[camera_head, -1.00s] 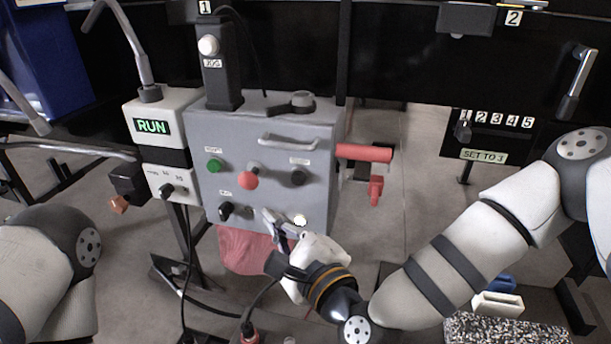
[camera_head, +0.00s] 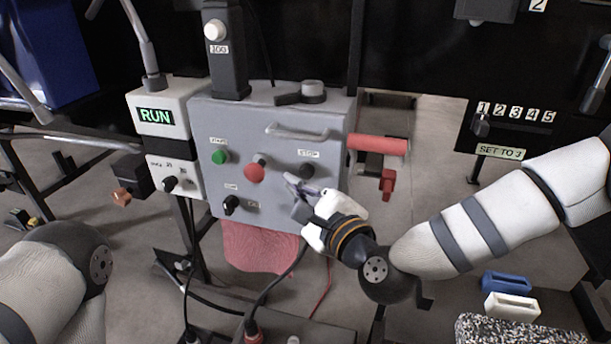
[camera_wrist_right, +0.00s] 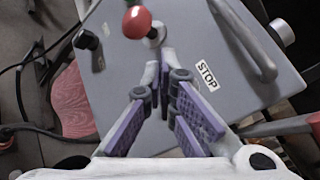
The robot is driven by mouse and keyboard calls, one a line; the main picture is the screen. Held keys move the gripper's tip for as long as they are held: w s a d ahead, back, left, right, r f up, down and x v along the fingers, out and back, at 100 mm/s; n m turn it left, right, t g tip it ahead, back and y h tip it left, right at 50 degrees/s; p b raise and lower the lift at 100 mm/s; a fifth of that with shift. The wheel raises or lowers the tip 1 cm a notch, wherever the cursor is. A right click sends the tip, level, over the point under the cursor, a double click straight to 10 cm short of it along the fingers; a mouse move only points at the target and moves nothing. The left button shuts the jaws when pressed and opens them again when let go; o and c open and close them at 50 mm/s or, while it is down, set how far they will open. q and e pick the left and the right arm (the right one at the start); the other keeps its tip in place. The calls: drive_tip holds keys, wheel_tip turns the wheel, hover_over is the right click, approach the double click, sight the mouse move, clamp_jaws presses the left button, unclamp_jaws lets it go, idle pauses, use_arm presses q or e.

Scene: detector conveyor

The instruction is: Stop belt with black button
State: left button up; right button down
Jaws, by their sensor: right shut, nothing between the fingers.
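The black button (camera_head: 307,171) is on the grey control box (camera_head: 275,119), below the STOP label (camera_head: 308,154). The label also shows in the right wrist view (camera_wrist_right: 207,76), where my fingers seem to hide the button. My right gripper (camera_head: 290,180) is shut and empty, its fingertips in front of the panel, just left of and below the black button. I cannot tell whether they touch the panel. In the wrist view the purple-padded fingers (camera_wrist_right: 160,68) meet at their tips. The display (camera_head: 155,116) reads RUN. My left gripper is out of view.
A black knob (camera_head: 231,204) is lower left. A metal handle (camera_head: 297,132) sticks out above, and a red cylinder (camera_head: 378,145) is at the right.

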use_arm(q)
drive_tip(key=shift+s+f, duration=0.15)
use_arm(e)
drive_tip(key=shift+w+d+r, duration=0.1)
drive_tip(key=shift+w+d, duration=0.05)
drive_tip(key=shift+w, duration=0.35)
idle(0.9)
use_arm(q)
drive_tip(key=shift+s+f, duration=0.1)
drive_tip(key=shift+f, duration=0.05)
use_arm(e)
drive_tip(key=shift+w+d, duration=0.15)
drive_tip(key=shift+w, duration=0.25)
use_arm(q)
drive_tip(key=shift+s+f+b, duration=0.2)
drive_tip(key=shift+b, duration=0.15)
use_arm(e)
drive_tip(key=shift+w+d, duration=0.15)
drive_tip(key=shift+w, duration=0.35)
idle(0.3)
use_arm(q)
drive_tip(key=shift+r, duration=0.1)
use_arm(e)
drive_tip(key=shift+s, duration=0.15)
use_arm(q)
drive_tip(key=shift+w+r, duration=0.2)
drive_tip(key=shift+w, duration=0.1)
use_arm(e)
drive_tip(key=shift+s+a, duration=0.3)
drive_tip(key=shift+s, duration=0.45)
